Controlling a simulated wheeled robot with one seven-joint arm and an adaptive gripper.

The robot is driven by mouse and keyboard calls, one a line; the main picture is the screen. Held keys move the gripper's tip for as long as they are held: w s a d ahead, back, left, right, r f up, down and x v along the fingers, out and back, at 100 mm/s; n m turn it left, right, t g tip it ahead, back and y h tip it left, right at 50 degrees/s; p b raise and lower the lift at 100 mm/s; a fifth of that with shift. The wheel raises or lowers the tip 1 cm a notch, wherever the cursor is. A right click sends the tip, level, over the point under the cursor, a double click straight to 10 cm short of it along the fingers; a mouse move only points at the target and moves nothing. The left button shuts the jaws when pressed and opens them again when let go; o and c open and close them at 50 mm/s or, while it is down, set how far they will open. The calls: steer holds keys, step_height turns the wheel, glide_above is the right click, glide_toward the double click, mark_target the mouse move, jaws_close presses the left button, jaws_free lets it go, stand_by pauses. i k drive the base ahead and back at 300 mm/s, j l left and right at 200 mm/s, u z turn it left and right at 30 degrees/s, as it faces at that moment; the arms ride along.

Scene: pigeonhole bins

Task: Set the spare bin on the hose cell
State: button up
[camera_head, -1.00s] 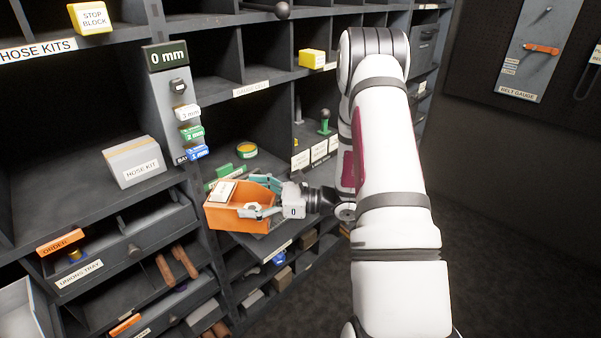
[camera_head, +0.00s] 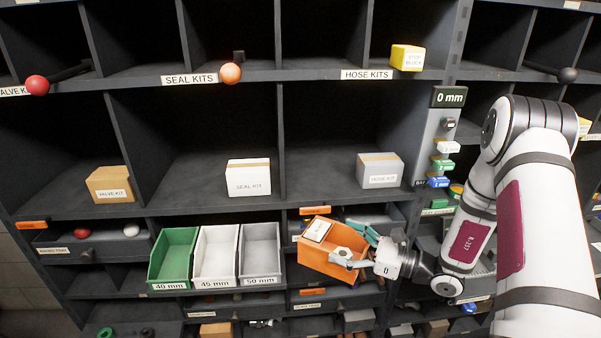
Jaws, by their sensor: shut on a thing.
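The hose cell (camera_head: 330,160), under the HOSE KITS label (camera_head: 367,75), is up from the bin. A grey hose kit box (camera_head: 380,171) stands at this cell's right side; its floor left of the box is bare.
A gauge column (camera_head: 439,140) reading 0 mm stands right of the cell. Green (camera_head: 173,257), white (camera_head: 216,256) and grey (camera_head: 260,254) bins sit left of the held bin. A seal kit box (camera_head: 248,177) is in the adjoining cell.

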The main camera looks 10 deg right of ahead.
mark_target(319, 182)
steer(key=j+u, duration=0.1)
steer(key=j, duration=0.35)
steer(key=i+j, duration=0.1)
steer(key=j, duration=0.4)
steer(key=j+u, duration=0.15)
steer(key=j, duration=0.3)
steer(key=i+j+u, duration=0.1)
steer(key=j, duration=0.35)
steer(key=i+j+u, duration=0.1)
steer(key=j, duration=0.35)
steer(key=i+j, duration=0.15)
steer(key=j, duration=0.3)
steer(key=u, duration=0.05)
